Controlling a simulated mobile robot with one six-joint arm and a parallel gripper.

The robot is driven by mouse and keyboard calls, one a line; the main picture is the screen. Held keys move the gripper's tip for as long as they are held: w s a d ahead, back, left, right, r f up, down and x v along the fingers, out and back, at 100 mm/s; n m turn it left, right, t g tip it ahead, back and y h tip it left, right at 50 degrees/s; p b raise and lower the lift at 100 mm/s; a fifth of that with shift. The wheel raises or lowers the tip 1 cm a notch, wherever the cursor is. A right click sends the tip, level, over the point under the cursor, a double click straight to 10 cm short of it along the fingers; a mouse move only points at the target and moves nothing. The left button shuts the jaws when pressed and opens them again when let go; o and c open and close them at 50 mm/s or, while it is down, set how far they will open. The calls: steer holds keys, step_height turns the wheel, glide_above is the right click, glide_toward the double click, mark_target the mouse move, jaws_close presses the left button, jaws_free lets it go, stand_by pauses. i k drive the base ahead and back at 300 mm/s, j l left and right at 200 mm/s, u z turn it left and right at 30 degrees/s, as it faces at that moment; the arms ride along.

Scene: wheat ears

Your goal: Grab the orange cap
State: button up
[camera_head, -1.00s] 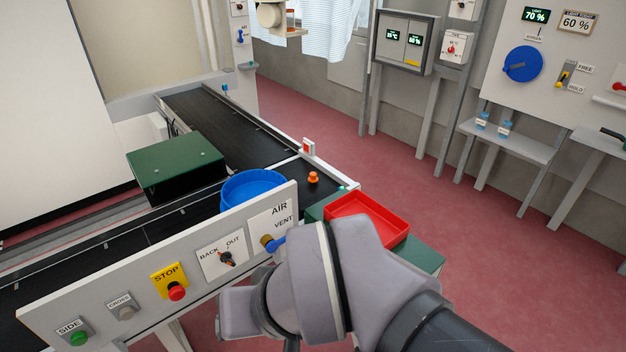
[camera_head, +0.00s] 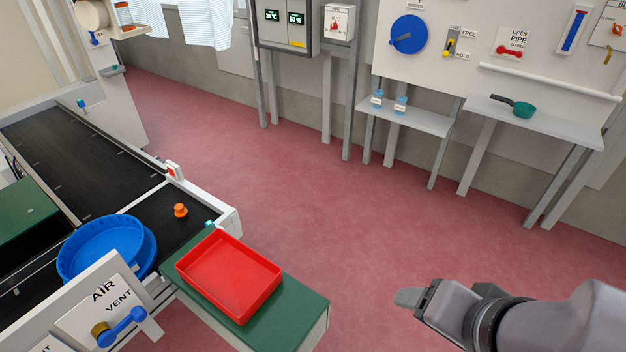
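The orange cap (camera_head: 180,210) stands on the black conveyor belt near its right end, between the blue round tray and the belt's end wall. My gripper (camera_head: 408,298) is at the lower right of the view, over the floor and well to the right of the cap. Its tip points left, and nothing shows in it. I see it from the side, so the gap between the fingers cannot be made out.
A blue round tray (camera_head: 78,262) sits on the belt left of the cap. A red tray (camera_head: 268,305) lies on a green stand (camera_head: 300,318) between the cap and my gripper. An AIR VENT panel (camera_head: 78,328) with a blue lever stands in front. Open red floor (camera_head: 330,215) lies behind.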

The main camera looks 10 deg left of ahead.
mark_target(180, 213)
steer(key=i+l+z, duration=0.6)
steer(key=i+z, duration=0.15)
steer(key=i+j+u, duration=0.2)
steer(key=u, duration=0.2)
steer(key=i+j+u, duration=0.1)
steer(key=i+u, duration=0.55)
steer(key=u, duration=0.2)
steer(key=i+u, duration=0.4)
steer(key=i+l+u, duration=0.15)
steer(key=u, duration=0.3)
steer(key=i+l+u, duration=0.4)
steer(key=i+j+u, duration=0.15)
steer(key=i+u, duration=0.6)
steer(key=u, duration=0.15)
steer(key=i+u, duration=0.4)
steer(key=i+l+u, duration=0.3)
steer(key=u, duration=0.15)
steer(key=i, duration=0.1)
